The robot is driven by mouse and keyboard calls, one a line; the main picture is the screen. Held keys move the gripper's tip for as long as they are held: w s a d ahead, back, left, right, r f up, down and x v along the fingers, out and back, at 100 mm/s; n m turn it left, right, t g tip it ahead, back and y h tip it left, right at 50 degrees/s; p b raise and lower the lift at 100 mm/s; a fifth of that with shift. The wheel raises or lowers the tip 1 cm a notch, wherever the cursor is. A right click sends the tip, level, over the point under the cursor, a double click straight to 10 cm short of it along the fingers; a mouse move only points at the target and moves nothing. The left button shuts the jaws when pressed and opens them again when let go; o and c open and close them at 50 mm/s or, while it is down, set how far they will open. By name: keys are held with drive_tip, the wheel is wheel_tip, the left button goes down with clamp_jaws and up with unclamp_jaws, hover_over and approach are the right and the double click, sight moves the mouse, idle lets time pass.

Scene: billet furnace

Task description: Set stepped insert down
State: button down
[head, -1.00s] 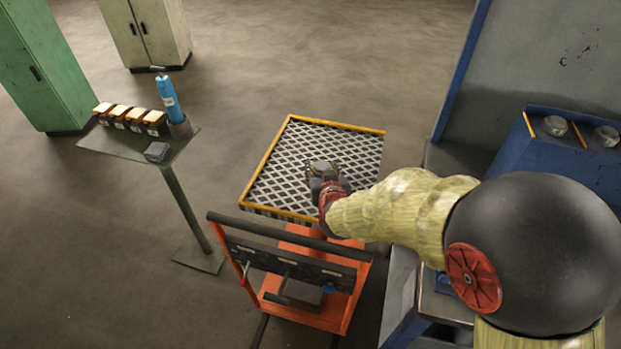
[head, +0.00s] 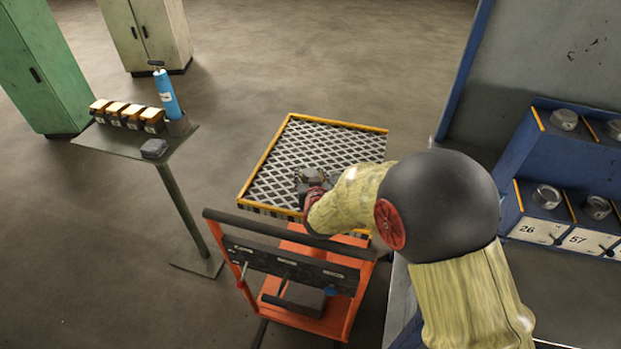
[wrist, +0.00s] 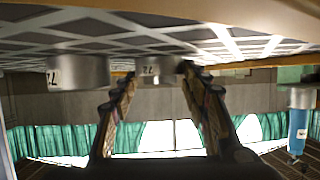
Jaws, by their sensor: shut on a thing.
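The stepped insert (wrist: 155,69) is a short grey metal cylinder with a white label. My gripper (wrist: 157,76) is shut on it; in the wrist view, which is upside down, it sits between the fingertips close to the grid surface. I cannot tell whether it touches the grid. In the head view my gripper (head: 313,183) is over the near part of the grid-topped stand (head: 270,150) with yellow edges, and my arm partly hides it. A second grey labelled cylinder (wrist: 78,72) is beside the held one, at the grid.
An orange cart (head: 340,300) with a dark rail stands just in front of the grid. A small table (head: 110,147) at left holds several boxes and a blue cylinder (head: 168,95). A blue rack (head: 520,150) with grey cylinders stands at right. The far grid is clear.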

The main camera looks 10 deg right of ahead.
drive_tip(key=shift+r, duration=0.15)
drive_tip(key=c, duration=1.2)
unclamp_jaws()
drive_tip(key=shift+c, duration=0.2)
drive_tip(key=shift+s+r, duration=0.1)
drive_tip(key=p+v, duration=0.2)
drive_tip(key=v, duration=0.4)
drive_tip(key=shift+s, duration=0.15)
drive_tip(key=shift+s+r, duration=0.15)
drive_tip(key=shift+s, duration=0.35)
